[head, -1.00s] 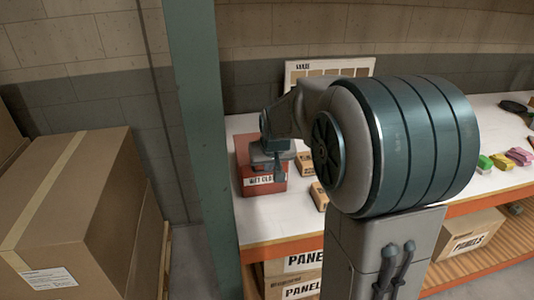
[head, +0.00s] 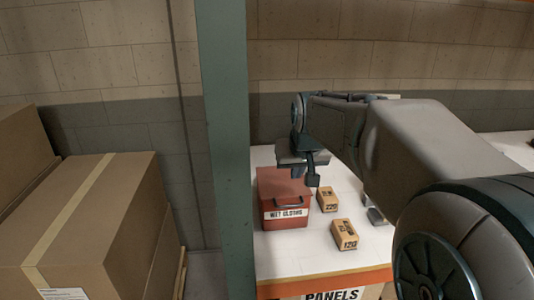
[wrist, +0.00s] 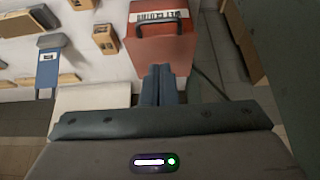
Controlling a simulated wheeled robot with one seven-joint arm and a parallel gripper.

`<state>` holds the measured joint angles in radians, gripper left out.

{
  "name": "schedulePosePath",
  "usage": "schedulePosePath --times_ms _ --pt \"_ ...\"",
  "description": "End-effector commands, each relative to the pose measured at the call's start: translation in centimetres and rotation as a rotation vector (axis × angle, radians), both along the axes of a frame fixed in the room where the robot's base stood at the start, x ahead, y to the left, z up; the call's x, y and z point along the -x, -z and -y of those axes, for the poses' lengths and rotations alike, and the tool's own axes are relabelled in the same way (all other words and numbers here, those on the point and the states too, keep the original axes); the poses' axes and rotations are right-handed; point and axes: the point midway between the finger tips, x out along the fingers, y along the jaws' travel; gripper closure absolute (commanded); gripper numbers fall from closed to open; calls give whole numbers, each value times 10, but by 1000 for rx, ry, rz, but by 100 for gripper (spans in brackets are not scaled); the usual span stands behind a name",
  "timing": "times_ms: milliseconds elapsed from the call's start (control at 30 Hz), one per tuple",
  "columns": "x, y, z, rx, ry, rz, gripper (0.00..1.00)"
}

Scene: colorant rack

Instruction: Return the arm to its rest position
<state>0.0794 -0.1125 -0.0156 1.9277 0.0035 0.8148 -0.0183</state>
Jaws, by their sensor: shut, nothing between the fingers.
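My gripper (head: 312,178) is at the end of my arm, above the white shelf top (head: 290,250) and just over the back of a red box labelled WET CLOTHS (head: 285,198). In the wrist view the fingers (wrist: 158,85) are together with nothing between them, and the red box (wrist: 160,45) lies beyond their tips. The gripper looks apart from the box, though the exact gap is hard to tell. The arm reaches in from the right and hides part of the shelf.
Small boxes marked 220 (head: 327,199) and 120 (head: 344,234) stand right of the red box. A green upright post (head: 226,150) is close on the left. Large cartons (head: 85,225) stand beyond it. A panels box (head: 335,294) is below the shelf.

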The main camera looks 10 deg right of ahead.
Motion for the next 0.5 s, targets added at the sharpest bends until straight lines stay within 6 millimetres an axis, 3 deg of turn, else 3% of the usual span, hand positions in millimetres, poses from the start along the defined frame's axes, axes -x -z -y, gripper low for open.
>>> schedulePosePath --times_ms 167,500 --pt "33 12 -9 -4 -14 -36 100" --pt "174 84 -38 -13 -72 -197 100"
